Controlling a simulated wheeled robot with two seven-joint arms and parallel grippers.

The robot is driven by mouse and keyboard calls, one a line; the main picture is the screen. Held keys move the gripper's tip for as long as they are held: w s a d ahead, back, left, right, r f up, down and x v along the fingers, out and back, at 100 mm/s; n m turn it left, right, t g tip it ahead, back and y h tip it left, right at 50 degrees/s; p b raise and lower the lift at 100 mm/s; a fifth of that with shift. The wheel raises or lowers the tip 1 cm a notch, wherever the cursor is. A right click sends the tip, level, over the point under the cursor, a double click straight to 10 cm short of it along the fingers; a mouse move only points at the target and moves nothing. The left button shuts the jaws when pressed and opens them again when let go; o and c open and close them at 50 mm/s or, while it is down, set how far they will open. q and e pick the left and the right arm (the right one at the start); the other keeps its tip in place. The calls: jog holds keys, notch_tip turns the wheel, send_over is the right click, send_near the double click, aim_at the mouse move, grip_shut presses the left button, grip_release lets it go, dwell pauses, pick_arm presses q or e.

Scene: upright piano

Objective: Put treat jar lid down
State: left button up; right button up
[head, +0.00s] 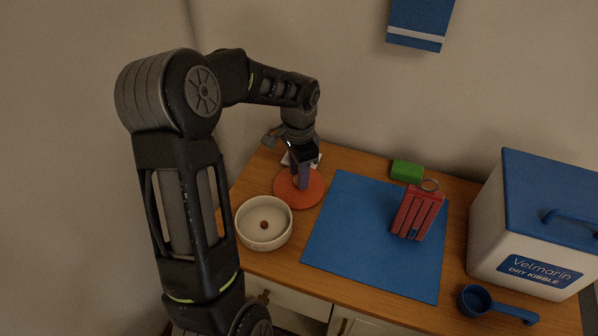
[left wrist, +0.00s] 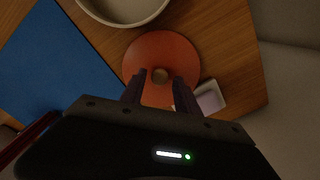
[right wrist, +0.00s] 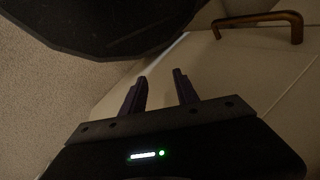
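The treat jar lid looks to be the flat orange-red disc (head: 312,191) with a small brown knob, at the back left of the wooden tabletop. It also shows in the left wrist view (left wrist: 160,48), where the knob lies between my finger tips with gaps on both sides. My left gripper (head: 302,184) points down over the disc, open; it also shows in the left wrist view (left wrist: 160,80). My right gripper (right wrist: 161,82) is open and empty, facing a pale cabinet front with a brown handle (right wrist: 258,20). No jar body is clearly visible.
A white bowl (head: 247,240) with a small brown thing inside stands close beside the disc. A blue mat (head: 350,240), red slatted object (head: 417,213), green block (head: 407,170), kibble bin (head: 490,215) and blue scoop (head: 475,300) lie rightward.

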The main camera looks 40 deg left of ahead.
pick_arm(q)
jog(key=shift+o, duration=0.4)
jog(key=shift+r, duration=0.3)
notch_tip(320, 180, up, 12)
jog(key=p, duration=0.1)
jog(key=shift+r+p, duration=0.25)
jog(key=shift+p, duration=0.15)
jog(key=shift+f, duration=0.1)
dwell(0.4)
